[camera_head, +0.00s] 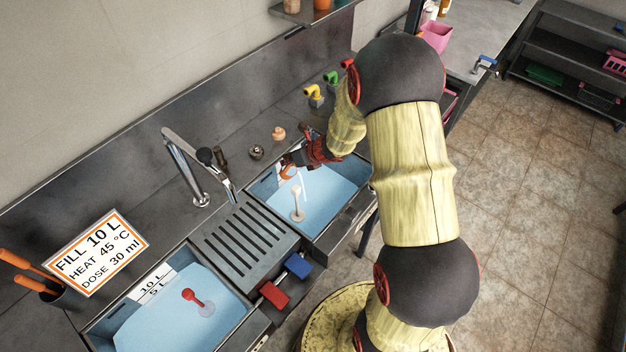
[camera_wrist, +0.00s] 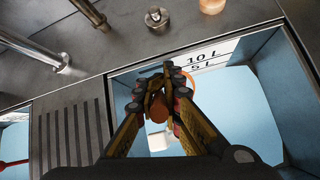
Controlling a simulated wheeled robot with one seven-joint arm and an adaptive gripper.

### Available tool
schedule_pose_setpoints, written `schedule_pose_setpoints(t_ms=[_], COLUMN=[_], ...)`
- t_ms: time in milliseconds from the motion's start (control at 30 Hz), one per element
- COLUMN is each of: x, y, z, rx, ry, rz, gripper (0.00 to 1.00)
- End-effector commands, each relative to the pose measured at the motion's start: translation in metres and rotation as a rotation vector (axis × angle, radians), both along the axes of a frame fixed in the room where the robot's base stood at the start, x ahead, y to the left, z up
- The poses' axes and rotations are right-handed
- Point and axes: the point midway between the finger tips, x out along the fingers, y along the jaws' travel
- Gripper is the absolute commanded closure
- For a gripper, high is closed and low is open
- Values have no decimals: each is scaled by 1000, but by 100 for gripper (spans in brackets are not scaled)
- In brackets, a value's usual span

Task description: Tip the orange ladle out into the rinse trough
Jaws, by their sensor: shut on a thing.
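My gripper (camera_head: 303,157) is over the right-hand trough (camera_head: 350,205), which holds pale blue liquid. It is shut on the orange ladle (camera_head: 288,171). The ladle's round orange part hangs over the trough, near its left back corner, and looks tilted. In the wrist view the fingers (camera_wrist: 158,88) close around the ladle's orange-brown end (camera_wrist: 158,111), with more orange behind them. A thin white streak runs down below the ladle; I cannot tell whether it is pouring liquid. A white upright piece (camera_head: 297,198) stands in the trough. The ladle's inside is hidden.
A left-hand basin (camera_head: 240,325) holds blue liquid and a red-knobbed piece (camera_head: 191,296). A slotted drainer (camera_head: 245,240) lies between the basins. A tall faucet (camera_head: 185,165) stands behind it. Red (camera_head: 273,294) and blue (camera_head: 298,266) pedals or handles are at the front edge.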

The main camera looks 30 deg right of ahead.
Motion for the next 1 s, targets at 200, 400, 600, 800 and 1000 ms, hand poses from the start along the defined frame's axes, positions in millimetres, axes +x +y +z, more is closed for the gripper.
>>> schedule_pose_setpoints(t_ms=[200, 400, 600, 800, 1000], x=[-3, -6, -8, -11, -13], y=[-4, -7, -10, -13, -16], z=[0, 1, 1, 1, 2], rx=[17, 35, 50, 67, 83], ry=[-16, -30, -44, -59, -73], rz=[-1, -2, -2, -2, -1], gripper=[100, 100, 100, 100, 100])
